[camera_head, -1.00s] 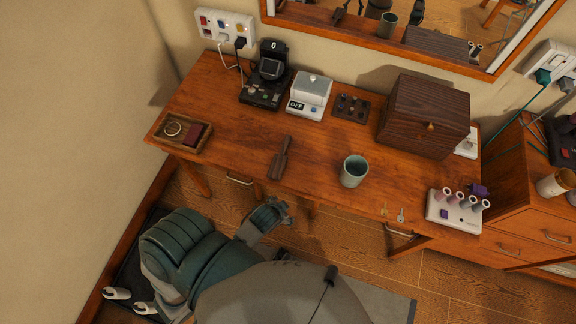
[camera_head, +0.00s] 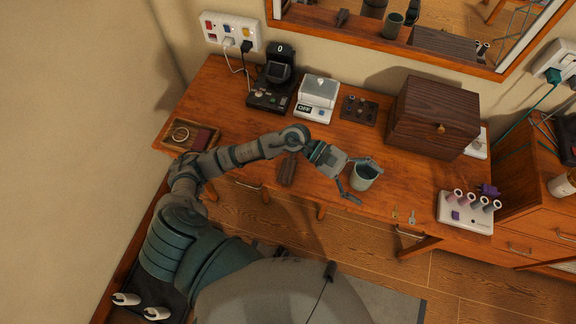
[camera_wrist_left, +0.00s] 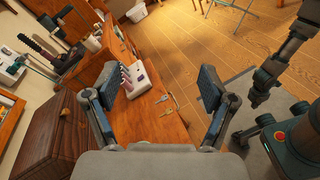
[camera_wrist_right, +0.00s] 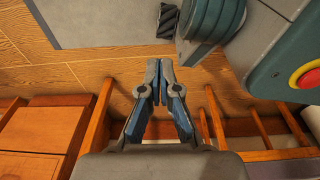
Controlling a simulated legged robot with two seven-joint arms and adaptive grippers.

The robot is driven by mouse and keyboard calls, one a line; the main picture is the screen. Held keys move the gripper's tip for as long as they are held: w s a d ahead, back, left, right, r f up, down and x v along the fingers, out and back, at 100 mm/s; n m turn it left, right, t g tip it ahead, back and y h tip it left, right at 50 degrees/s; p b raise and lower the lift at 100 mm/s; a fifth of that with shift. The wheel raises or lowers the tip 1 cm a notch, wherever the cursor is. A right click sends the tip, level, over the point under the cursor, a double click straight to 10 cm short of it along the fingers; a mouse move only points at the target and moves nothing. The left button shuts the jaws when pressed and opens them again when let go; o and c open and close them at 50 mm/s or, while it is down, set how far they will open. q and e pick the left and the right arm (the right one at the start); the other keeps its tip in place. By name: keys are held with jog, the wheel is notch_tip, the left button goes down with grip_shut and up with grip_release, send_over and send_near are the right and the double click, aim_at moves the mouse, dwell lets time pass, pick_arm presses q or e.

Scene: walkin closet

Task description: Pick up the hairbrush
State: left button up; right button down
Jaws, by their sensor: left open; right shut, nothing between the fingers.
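The hairbrush (camera_head: 287,170) is a dark brown wooden brush lying on the desk near its front edge, left of the cup. My left forearm passes just above it and hides its upper end in the head view. My left gripper (camera_head: 364,181) is open, to the right of the brush, with its fingers in front of the green cup (camera_head: 366,175); I cannot tell whether they touch it. In the left wrist view the left gripper (camera_wrist_left: 157,88) is spread with nothing between its fingers. My right gripper (camera_wrist_right: 163,88) is shut and empty, over the floor.
A mirror frame (camera_head: 430,52) hangs behind.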

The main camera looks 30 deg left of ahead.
pick_arm(q)
jog(key=w+a+f+m+y, duration=0.1)
jog(key=a+f+m+y, duration=0.3)
jog(key=a+f+y, duration=0.1)
jog(key=m+y, duration=0.5)
jog(key=y, duration=0.6)
send_over(288, 165)
jog(key=shift+t, duration=0.3)
notch_tip(288, 165, down, 15)
jog(key=shift+w+r, duration=0.1)
jog(key=shift+d+f, duration=0.2)
jog(key=shift+f, duration=0.35)
notch_tip(288, 165, down, 4)
jog(key=shift+d+r+p, duration=0.1)
jog(key=shift+r+p, duration=0.05)
jog(key=shift+p, duration=0.25)
jog(key=shift+f, duration=0.45)
jog(key=shift+a, duration=0.25)
jog(key=shift+c, duration=0.2)
pick_arm(e)
jog(key=shift+s+d+f, duration=0.1)
jog(key=shift+s+f, duration=0.15)
jog(key=shift+s, duration=0.25)
jog(key=shift+s+d+f, duration=0.1)
jog(key=shift+s+f, duration=0.1)
jog(key=shift+s, duration=0.25)
